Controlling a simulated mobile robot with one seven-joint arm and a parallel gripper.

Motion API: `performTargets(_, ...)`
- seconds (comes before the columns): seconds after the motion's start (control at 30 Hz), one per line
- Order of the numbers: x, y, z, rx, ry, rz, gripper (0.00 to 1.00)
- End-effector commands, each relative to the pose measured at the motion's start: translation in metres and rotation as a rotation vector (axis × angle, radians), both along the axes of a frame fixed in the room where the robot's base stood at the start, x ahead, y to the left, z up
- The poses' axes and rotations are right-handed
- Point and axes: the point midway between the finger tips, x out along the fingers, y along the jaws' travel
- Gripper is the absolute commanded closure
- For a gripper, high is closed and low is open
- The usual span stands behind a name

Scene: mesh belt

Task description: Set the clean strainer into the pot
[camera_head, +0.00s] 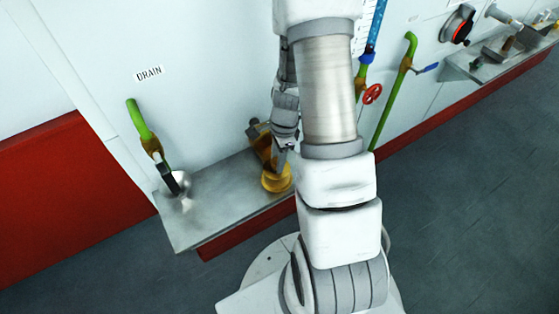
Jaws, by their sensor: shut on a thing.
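A brass-coloured pot (276,181) with a round, wide rim sits at the right part of the grey shelf, against the white wall panel. A darker brass body (262,143) stands directly behind and above it. My gripper (289,149) is at the pot's upper right, close above its rim. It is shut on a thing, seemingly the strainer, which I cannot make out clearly. My own arm hides the area to the right. Whether the strainer touches the pot or is inside it cannot be told.
A grey metal shelf (215,205) juts from the wall. At its left a green drain pipe (139,120) with a black-handled valve (169,179) comes down over a shiny silver piece (186,204). A red handwheel (372,94) and another green pipe (391,105) lie right of my arm.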

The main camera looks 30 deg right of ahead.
Motion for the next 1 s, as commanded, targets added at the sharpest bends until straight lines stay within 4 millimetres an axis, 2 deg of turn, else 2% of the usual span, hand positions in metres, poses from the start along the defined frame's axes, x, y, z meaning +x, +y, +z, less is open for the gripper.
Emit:
performTargets(0.37, 0.000, 0.000, -0.005, 0.000, -0.001, 0.001, 1.00)
performTargets(0.4, 0.000, 0.000, -0.003, 0.000, -0.001, 0.001, 0.52)
performTargets(0.53, 0.000, 0.000, -0.003, 0.000, -0.001, 0.001, 0.29)
performTargets(0.83, 0.000, 0.000, -0.002, 0.000, -0.001, 0.001, 0.29)
performTargets(1.0, 0.001, -0.001, 0.009, -0.003, -0.005, 0.001, 0.29)
